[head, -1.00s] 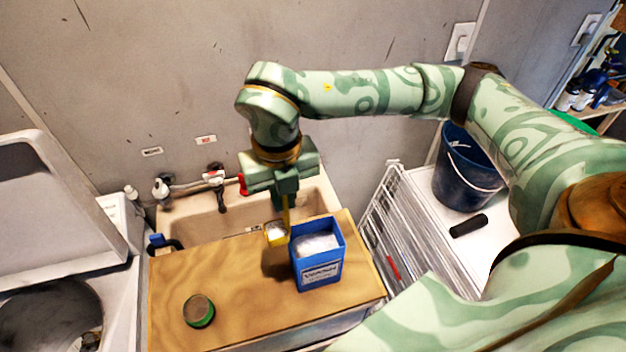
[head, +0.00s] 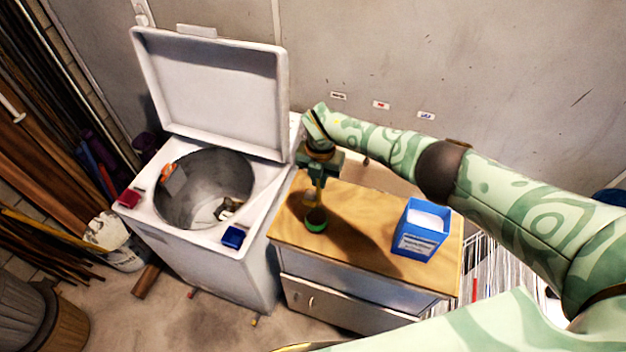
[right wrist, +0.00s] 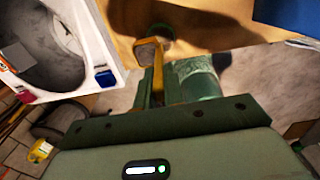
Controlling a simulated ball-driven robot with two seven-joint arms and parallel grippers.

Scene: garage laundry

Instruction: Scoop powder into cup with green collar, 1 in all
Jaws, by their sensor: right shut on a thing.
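The cup with the green collar (head: 316,222) stands upright on the wooden counter top, near its left front. It also shows in the right wrist view (right wrist: 160,32). My right gripper (head: 319,178) is shut on the handle of a yellow scoop (head: 310,200). The scoop's bowl (right wrist: 148,52) is just beside or above the cup; I cannot tell whether they touch. What the bowl holds is unclear now. The blue box of white powder (head: 421,228) stands open on the right of the counter. My left gripper is not in view.
An open white top-loading washer (head: 255,215) stands left of the counter, with a red box (head: 129,198) and a blue box (head: 233,237) on its rim. The counter between cup and powder box is clear.

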